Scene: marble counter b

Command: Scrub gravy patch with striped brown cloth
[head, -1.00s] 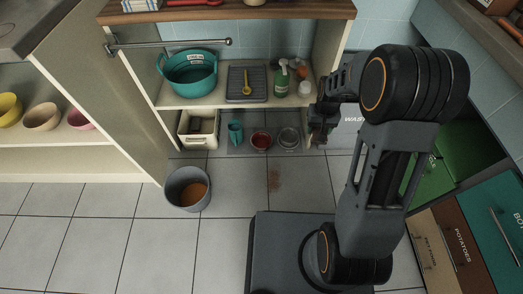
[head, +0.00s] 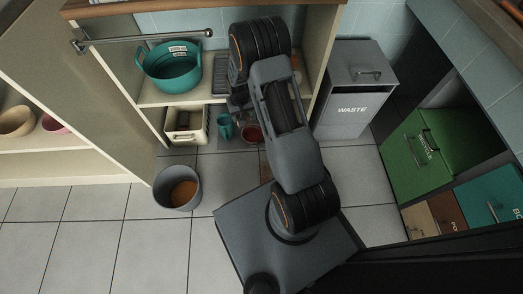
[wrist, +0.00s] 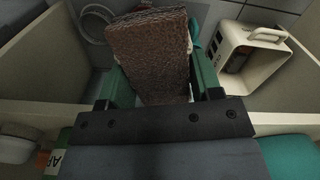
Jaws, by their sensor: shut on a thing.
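In the wrist view, my gripper (wrist: 158,78) is shut on a brown, rough-textured folded cloth (wrist: 150,42). Its green fingers press on the cloth's two sides, and the cloth sticks out past the fingertips. Stripes are hard to make out. In the head view, my arm reaches toward the low shelf unit and hides most of the gripper and the cloth. The brown gravy patch (head: 265,165) lies on the floor tiles in front of the shelf. Only a sliver shows beside my arm. The gripper is apart from it, over the shelf.
A grey bucket (head: 178,188) with brown contents stands on the floor at left. A teal tub (head: 172,66) sits on the shelf. A grey waste bin (head: 350,95) stands right.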

